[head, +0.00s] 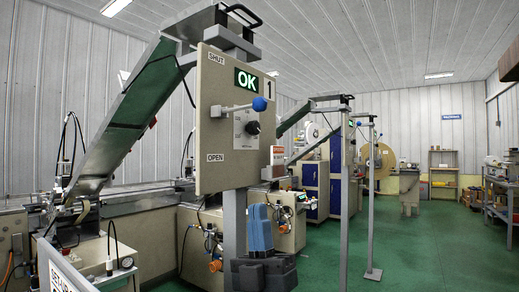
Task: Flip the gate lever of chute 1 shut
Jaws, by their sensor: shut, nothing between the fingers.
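The chute 1 gate panel (207,150) is a beige board on a grey post, with a black "1", "SHUT" at its upper left and "OPEN" at its lower left. Its lever (235,107) is a metal rod from a pivot at the panel's left edge to a blue ball knob (259,103) at right. The rod looks nearly level, at a height between the two labels. Nothing touches it. A green sign (247,80) reads "OK". Blue and dark parts of my arm rise at the bottom centre, below the panel. My gripper's fingers cannot be made out.
A black knob (253,128) sits below the lever. A green inclined chute (140,105) runs down behind the panel to machinery at left. A small orange and white sign (277,158) stands at the panel's right. Another post (345,200) is farther right. Green floor (430,240) is open at right.

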